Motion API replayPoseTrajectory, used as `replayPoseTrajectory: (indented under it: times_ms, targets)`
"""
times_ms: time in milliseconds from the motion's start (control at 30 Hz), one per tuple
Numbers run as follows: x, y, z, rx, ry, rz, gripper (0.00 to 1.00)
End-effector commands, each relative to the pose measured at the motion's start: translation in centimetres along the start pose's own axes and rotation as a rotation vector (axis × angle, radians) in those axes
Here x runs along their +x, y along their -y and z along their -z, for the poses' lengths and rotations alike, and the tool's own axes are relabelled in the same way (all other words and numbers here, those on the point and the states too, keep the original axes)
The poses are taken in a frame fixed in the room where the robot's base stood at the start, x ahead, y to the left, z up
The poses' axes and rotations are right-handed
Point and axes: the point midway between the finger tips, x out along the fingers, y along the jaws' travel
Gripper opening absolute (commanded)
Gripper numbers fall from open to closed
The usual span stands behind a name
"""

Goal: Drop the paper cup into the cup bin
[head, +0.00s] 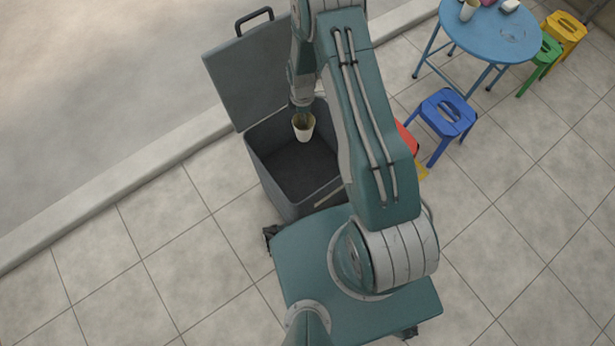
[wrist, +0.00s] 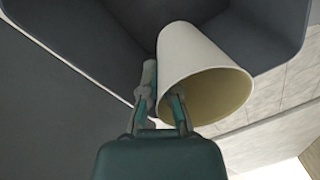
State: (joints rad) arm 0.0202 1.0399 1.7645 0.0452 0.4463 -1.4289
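The paper cup (head: 303,132) is white with a tan inside, and is above the open mouth of the grey cup bin (head: 262,168). My gripper (head: 302,112) points down at the cup from above. In the wrist view my gripper (wrist: 162,92) has one finger inside the mouth of the paper cup (wrist: 188,55) and one outside, pinching its wall. The cup's mouth faces the wrist camera. The bin (wrist: 75,30) fills the background there, its inside dark. My arm hides the bin's right side.
The bin's hinged lid (head: 262,72) stands open at the back, with a black handle (head: 254,17). A kerb (head: 120,190) runs behind it. A blue round table (head: 490,38) with cups and a blue stool (head: 446,112) stand at upper right. Tiled floor at left is clear.

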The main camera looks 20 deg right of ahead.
Motion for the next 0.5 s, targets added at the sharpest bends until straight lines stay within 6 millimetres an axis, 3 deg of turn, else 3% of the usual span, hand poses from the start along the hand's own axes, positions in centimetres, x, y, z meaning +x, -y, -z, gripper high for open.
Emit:
replayPoseTrajectory:
  times_ms: [500]
  targets:
    - [5.2, -0.5, 0.0, 0.005, 0.0, 0.001, 0.0]
